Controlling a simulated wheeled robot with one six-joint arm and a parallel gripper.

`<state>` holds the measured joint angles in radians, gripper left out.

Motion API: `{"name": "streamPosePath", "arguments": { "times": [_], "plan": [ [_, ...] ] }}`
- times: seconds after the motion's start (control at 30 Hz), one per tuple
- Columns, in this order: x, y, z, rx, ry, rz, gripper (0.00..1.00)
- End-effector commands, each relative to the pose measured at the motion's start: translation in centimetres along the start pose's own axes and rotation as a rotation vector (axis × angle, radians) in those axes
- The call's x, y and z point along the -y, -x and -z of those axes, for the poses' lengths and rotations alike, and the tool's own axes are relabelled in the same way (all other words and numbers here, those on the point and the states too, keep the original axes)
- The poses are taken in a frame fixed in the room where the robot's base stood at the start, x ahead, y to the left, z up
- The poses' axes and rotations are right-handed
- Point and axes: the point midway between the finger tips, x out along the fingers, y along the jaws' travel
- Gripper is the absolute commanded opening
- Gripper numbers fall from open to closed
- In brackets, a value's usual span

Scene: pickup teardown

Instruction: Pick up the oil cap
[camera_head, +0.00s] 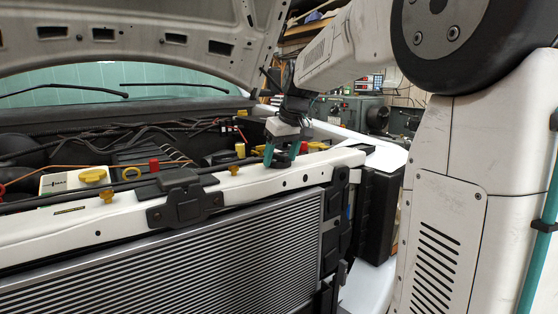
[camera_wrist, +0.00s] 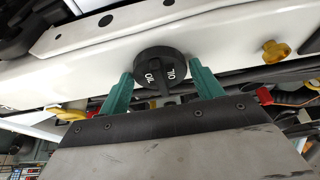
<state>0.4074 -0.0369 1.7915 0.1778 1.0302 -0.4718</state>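The oil cap (camera_wrist: 160,68) is a round black cap with a raised grip and white "OIL" lettering. In the wrist view it shows against the white front crossmember, between my two green fingertips. In the head view, my gripper (camera_head: 284,148) points down at the crossmember's right part, with a dark shape, apparently the cap, between the fingers. In the wrist view my gripper (camera_wrist: 161,72) is open, one finger on each side of the cap. The fingertips are very close to its rim; I see no clear hold on it.
The white crossmember (camera_head: 122,208) runs above the radiator (camera_head: 225,258). A yellow cap (camera_head: 92,176) and a yellow fastener (camera_head: 237,169) stand left of my gripper. The raised hood (camera_head: 130,40) is overhead. A black box (camera_head: 376,212) sits at the right.

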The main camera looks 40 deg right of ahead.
Motion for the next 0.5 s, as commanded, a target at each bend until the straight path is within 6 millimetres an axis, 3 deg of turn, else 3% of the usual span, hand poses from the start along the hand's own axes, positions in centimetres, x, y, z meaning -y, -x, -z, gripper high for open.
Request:
{"name": "streamPosePath", "arguments": {
  "times": [0.03, 0.1, 0.5],
  "plan": [
    [0.00, 0.02, 0.00, 0.000, 0.000, 0.000, 0.51],
    [0.00, 0.02, 0.00, 0.000, 0.000, 0.000, 0.37],
    [0.00, 0.20, 0.07, 0.000, 0.000, 0.000, 0.37]
  ]
}}
